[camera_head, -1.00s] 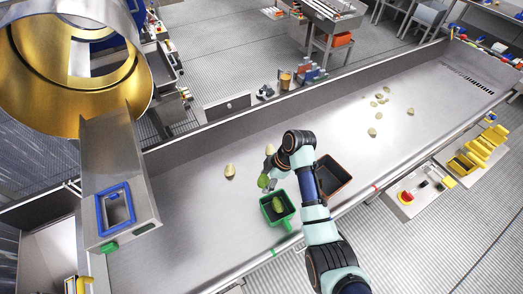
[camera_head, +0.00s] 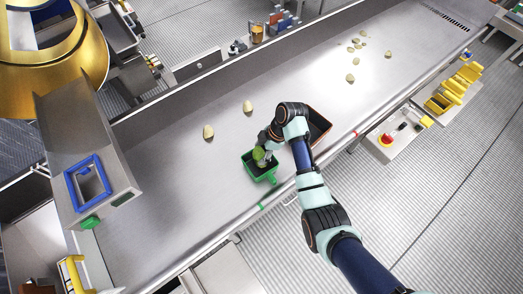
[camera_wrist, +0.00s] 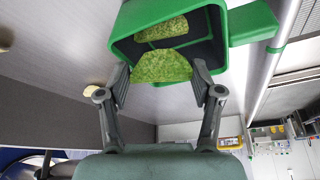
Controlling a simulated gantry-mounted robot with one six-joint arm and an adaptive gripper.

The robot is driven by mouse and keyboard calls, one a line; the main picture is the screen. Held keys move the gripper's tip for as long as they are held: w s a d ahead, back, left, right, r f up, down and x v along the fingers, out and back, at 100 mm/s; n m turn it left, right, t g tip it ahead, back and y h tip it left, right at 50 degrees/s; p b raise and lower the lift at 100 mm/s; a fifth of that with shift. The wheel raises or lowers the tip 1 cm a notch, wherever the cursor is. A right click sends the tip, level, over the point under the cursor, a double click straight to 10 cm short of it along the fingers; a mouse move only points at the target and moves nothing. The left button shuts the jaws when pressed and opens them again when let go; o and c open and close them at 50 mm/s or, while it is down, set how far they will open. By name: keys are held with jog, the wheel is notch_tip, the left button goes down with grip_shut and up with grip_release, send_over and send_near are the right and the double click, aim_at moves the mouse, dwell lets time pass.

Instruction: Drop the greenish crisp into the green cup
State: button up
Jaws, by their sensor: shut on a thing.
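The green cup (camera_head: 271,178) stands on the steel table, left of the dark box. In the wrist view the cup (camera_wrist: 252,22) shows its dark inside and green handle. My gripper (camera_head: 262,152) is over the cup, its fingers closed on a speckled greenish crisp (camera_head: 259,154). In the wrist view the held crisp (camera_wrist: 160,66) lies between the fingertips (camera_wrist: 160,78), at the cup's mouth. Another greenish piece (camera_wrist: 162,30) shows inside the cup. I cannot tell whether the held crisp touches the cup.
A dark box with an orange-brown rim (camera_head: 322,122) stands close to the right, partly behind my arm. Pale crisps lie on the table, one (camera_head: 208,131) and another (camera_head: 248,106) to the left and behind. Several more (camera_head: 351,78) lie farther right. A metal chute (camera_head: 85,150) stands at the left.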

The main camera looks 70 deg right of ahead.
jog(key=o, duration=0.7)
jog(key=v, duration=0.7)
jog(key=shift+s+r, duration=0.15)
jog(key=shift+r, duration=0.05)
dwell(0.4)
